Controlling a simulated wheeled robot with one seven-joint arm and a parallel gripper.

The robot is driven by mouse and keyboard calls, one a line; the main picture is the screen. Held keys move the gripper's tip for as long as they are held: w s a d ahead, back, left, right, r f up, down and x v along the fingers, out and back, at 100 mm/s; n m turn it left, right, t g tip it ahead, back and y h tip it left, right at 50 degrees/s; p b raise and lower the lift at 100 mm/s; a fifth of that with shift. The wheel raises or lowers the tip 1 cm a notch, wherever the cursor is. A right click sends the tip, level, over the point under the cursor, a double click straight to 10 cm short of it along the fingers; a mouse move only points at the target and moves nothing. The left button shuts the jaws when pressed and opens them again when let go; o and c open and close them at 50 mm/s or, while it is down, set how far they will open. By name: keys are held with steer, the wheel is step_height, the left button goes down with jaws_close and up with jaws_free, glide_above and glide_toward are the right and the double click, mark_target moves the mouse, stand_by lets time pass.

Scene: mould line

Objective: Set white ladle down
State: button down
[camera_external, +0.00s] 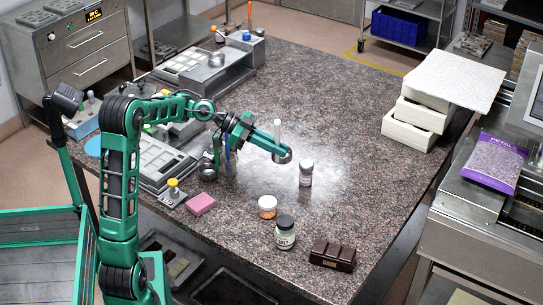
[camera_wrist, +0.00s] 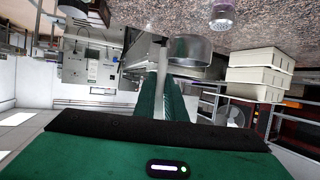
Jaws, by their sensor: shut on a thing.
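My gripper (camera_external: 277,148) is shut on the white ladle (camera_external: 278,130) over the middle of the granite counter (camera_external: 345,120). The ladle's white handle stands upright and its round steel bowl (camera_external: 282,157) is at the bottom, by my fingertips. I cannot tell whether the bowl touches the counter. In the wrist view, my green fingers (camera_wrist: 160,92) reach toward the ladle, whose steel bowl (camera_wrist: 191,50) shows in front of them. Part of the handle is hidden by my fingers.
A salt jar (camera_external: 285,234), an orange-white jar (camera_external: 267,206), a pink block (camera_external: 201,204) and a chocolate bar (camera_external: 332,255) stand nearer. White boxes (camera_external: 410,134) are stacked right. The counter behind the ladle is clear.

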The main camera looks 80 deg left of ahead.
steer(key=shift+m+g+h, duration=0.5)
steer(key=shift+m+h, duration=0.4)
steer(key=shift+w+d+f, duration=1.1)
steer(key=shift+d+f, duration=1)
steer(key=shift+f, duration=0.4)
steer(key=shift+w+d+f, duration=1.05)
steer(key=shift+d+f, duration=1.05)
steer(key=shift+f, duration=0.45)
steer(key=shift+w+d+f, duration=1.1)
steer(key=shift+d+f, duration=1)
steer(key=shift+f, duration=0.4)
steer(key=c, duration=1.9)
jaws_free()
steer(key=shift+o, duration=0.4)
steer(key=v, duration=1.2)
steer(key=shift+a, duration=0.1)
